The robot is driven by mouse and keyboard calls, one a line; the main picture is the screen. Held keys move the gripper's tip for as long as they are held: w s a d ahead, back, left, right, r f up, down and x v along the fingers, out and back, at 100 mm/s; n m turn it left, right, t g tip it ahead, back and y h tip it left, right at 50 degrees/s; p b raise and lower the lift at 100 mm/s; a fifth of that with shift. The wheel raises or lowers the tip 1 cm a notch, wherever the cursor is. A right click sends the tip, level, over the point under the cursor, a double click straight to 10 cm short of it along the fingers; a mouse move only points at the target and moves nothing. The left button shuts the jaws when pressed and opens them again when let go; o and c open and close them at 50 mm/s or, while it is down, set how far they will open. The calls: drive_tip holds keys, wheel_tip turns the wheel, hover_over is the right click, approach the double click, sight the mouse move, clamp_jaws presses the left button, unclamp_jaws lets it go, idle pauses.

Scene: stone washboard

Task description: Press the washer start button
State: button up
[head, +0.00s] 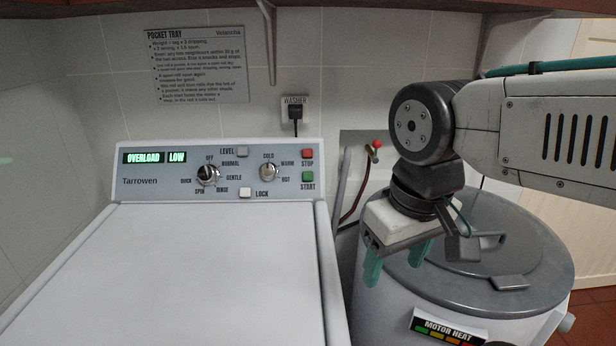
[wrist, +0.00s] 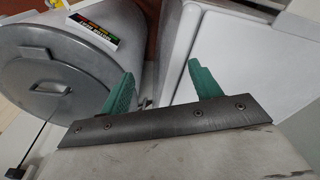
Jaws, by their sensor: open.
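The washer (head: 180,265) is a white top-loading machine at the left in the head view, with its lid shut. Its control panel (head: 225,190) stands upright at the back. The green start button (head: 308,177) is at the panel's right end, under the red stop button (head: 307,154). The panel display (head: 154,157) reads "OVERLOAD LOW". My gripper (head: 396,262) is open and empty, with green fingers pointing down. It is right of the washer, in front of the grey drum, and apart from the start button. In the wrist view my gripper (wrist: 162,85) also shows open; the washer lid (wrist: 250,60) is beyond it.
A round grey drum (head: 530,270) with a lid and a "MOTOR HEAT" label (head: 449,328) stands at the right. The panel has two knobs and a white lock button (head: 246,193). A red-handled tap (head: 376,145) and hoses are behind. A shelf edge crosses the top.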

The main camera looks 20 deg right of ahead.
drive_tip(key=shift+f, duration=0.15)
drive_tip(key=c, duration=1)
drive_tip(key=shift+w+f+g, duration=0.25)
drive_tip(key=shift+w+g, duration=0.05)
drive_tip(key=shift+g, duration=0.1)
clamp_jaws()
drive_tip(key=w+d+r+m+t+h, duration=0.1)
drive_tip(key=w+d+m+t, duration=0.1)
drive_tip(key=w, duration=1.6)
drive_tip(key=w+d+r+m+t+h, duration=0.1)
drive_tip(key=w+t, duration=0.3)
drive_tip(key=w, duration=1.4)
drive_tip(key=shift+w+d+m+h, duration=0.35)
drive_tip(key=shift+d+m, duration=0.25)
drive_tip(key=shift+m, duration=0.2)
